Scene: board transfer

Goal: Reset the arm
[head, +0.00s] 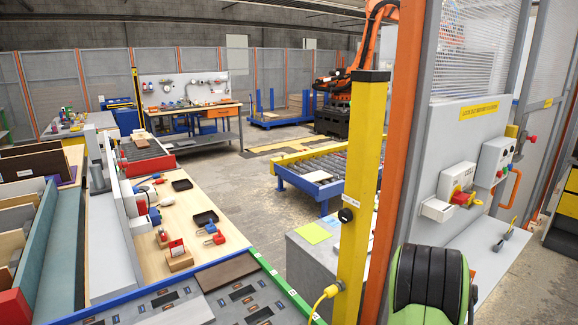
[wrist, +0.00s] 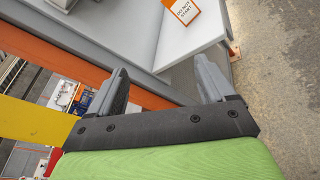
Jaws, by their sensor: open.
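My gripper (wrist: 163,82) is open in the wrist view, its two grey fingers spread wide apart with nothing between them. Beyond the fingers lie a grey shelf surface and the concrete floor. In the head view a green and black part of my arm (head: 430,285) stands at the lower right, in front of the grey panel. The fingertips cannot be made out there.
A yellow post (head: 361,190) and an orange post (head: 400,140) stand close to the left of my arm. A grey control panel (head: 465,150) with switches is behind it. A workbench (head: 185,240) with boards and tools is at left. Open floor (head: 258,195) lies between.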

